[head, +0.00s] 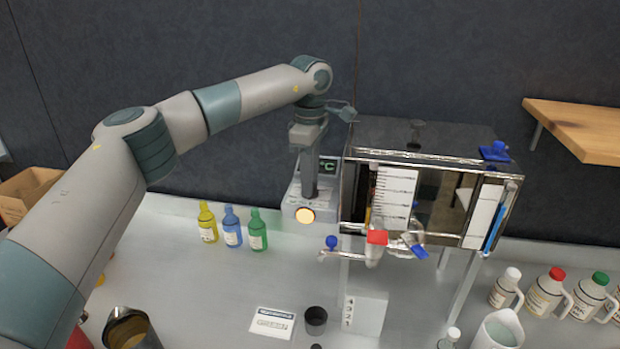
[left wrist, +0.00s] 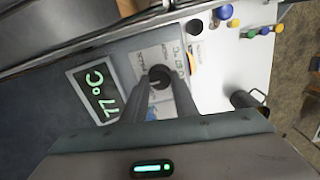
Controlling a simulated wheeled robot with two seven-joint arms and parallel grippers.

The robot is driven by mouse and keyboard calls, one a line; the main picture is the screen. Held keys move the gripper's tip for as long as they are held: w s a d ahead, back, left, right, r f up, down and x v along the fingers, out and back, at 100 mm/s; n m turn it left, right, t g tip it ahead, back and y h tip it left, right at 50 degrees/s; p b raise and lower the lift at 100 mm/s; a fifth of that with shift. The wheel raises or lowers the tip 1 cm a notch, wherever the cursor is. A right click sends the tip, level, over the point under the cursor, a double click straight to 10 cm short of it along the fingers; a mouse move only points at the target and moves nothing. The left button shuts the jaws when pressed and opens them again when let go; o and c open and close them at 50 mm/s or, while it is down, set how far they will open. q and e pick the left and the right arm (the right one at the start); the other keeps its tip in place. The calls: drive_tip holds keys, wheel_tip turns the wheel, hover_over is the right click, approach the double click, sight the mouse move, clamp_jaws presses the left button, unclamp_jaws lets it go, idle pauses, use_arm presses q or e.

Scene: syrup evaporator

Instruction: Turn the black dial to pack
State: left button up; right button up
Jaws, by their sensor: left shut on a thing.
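The black dial (left wrist: 159,74) shows in the left wrist view on the pale, lettered panel of a control box, with a light pointer mark on its face. My left gripper (left wrist: 158,88) is shut on the dial, one finger on each side. In the head view my left gripper (head: 310,188) reaches down to the control box (head: 293,204), and its fingers hide the dial. A green display (left wrist: 100,90) beside the dial reads 77 °C. My right gripper is in neither view.
The glass-fronted evaporator cabinet (head: 430,137) stands close right of the control box, with taps in front. A round lamp (head: 305,215) glows on the box. Yellow, blue and green bottles (head: 257,230) stand to the left. A black cup (head: 316,318) stands in front.

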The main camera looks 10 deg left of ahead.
use_arm(q)
drive_tip(key=shift+r, duration=0.15)
drive_tip(key=o, duration=1.1)
drive_tip(key=shift+c, duration=0.2)
